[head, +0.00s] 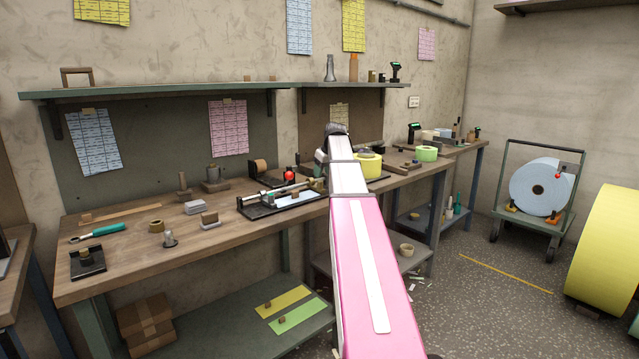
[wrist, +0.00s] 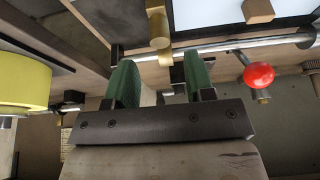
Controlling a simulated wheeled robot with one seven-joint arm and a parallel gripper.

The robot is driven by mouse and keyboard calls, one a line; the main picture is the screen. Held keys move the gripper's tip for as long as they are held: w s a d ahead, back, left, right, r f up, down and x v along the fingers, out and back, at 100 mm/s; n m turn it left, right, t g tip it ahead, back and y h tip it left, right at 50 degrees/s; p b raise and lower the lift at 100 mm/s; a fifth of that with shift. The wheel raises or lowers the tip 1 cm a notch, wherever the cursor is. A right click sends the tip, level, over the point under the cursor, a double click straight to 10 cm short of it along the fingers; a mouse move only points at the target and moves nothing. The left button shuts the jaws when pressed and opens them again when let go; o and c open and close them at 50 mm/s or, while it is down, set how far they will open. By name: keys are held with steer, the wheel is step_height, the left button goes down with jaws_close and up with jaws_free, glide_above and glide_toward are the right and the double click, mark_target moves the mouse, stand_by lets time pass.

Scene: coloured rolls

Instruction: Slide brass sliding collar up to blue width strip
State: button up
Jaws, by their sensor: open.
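The brass sliding collar (wrist: 159,36) sits on a bright metal rod (wrist: 220,46) in the wrist view. My gripper (wrist: 160,75) has two green fingers, spread apart and with nothing seen clamped between them. The collar lies just beyond the fingertips, roughly in line with the gap; I cannot tell whether a finger touches it. The rod belongs to a bench fixture (head: 262,211) with a pale sheet (head: 297,199), left of my arm in the head view. I cannot make out the blue width strip for sure. My gripper is hidden behind my arm in the head view.
A red knob (wrist: 259,75) stands close to the right finger. A yellow roll (wrist: 24,82) is at the left of the wrist view. The wooden bench (head: 128,257) also holds a green-handled tool (head: 100,231) and small blocks. A shelf (head: 190,88) runs above it.

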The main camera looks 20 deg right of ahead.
mark_target(320, 182)
steer(key=x, duration=0.5)
steer(key=shift+f, duration=0.3)
